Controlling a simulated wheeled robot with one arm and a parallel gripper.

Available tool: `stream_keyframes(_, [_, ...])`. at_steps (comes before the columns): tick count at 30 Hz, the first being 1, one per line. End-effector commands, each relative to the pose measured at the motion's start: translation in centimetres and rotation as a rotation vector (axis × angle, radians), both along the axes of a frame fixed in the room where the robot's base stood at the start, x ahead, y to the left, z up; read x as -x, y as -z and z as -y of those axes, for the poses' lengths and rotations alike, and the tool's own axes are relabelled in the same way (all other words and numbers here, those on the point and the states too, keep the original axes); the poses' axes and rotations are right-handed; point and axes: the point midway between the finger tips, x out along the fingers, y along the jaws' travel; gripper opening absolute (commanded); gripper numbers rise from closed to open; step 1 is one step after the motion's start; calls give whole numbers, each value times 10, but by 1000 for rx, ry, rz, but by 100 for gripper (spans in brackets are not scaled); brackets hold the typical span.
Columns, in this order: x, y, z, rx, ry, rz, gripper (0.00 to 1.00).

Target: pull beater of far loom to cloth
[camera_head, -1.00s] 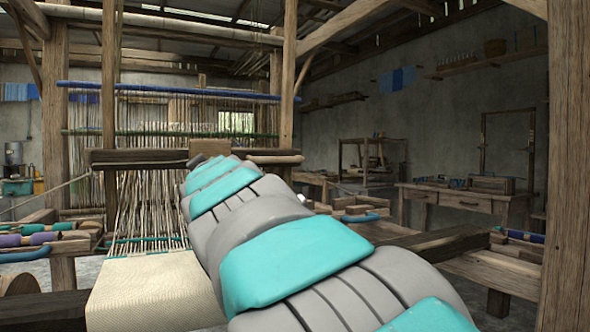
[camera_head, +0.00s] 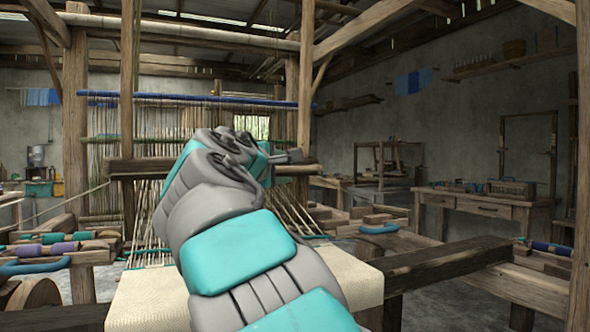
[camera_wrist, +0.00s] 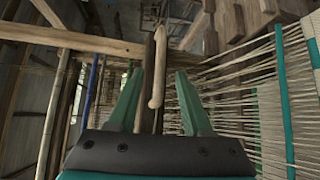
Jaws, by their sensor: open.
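The beater (camera_head: 140,168) is a dark horizontal wooden bar hanging across the warp threads of the loom. My arm hides its middle in the head view. In the wrist view the beater (camera_wrist: 150,75) runs upright in the picture, with a pale wooden handle (camera_wrist: 158,65) along it. The cream woven cloth (camera_head: 150,293) lies nearer, apart from the beater, with bare warp between. My gripper (camera_wrist: 159,72) is open. Its two teal fingers stand on either side of the beater and handle in the picture; the depth between them is unclear. No contact is visible. The fingertips are hard to make out in the head view.
Upright posts (camera_head: 306,80) frame the loom. A dark beam (camera_head: 445,260) runs at the cloth's right. Side benches hold spools (camera_head: 62,248) at left and a blue-handled tool (camera_head: 378,229) at right. Warp threads (camera_wrist: 235,100) stretch close to the fingers in the wrist view.

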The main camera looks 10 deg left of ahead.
Motion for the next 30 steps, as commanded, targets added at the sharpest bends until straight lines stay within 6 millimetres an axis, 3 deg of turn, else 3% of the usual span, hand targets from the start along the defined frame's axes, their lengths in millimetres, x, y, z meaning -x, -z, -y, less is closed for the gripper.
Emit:
stream_keyframes(15, [-63, 5, 14, -1, -4, 0, 50])
stream_keyframes(25, [-68, 6, 16, -1, -2, 1, 50])
stream_keyframes(30, [-68, 6, 16, -1, -2, 0, 32])
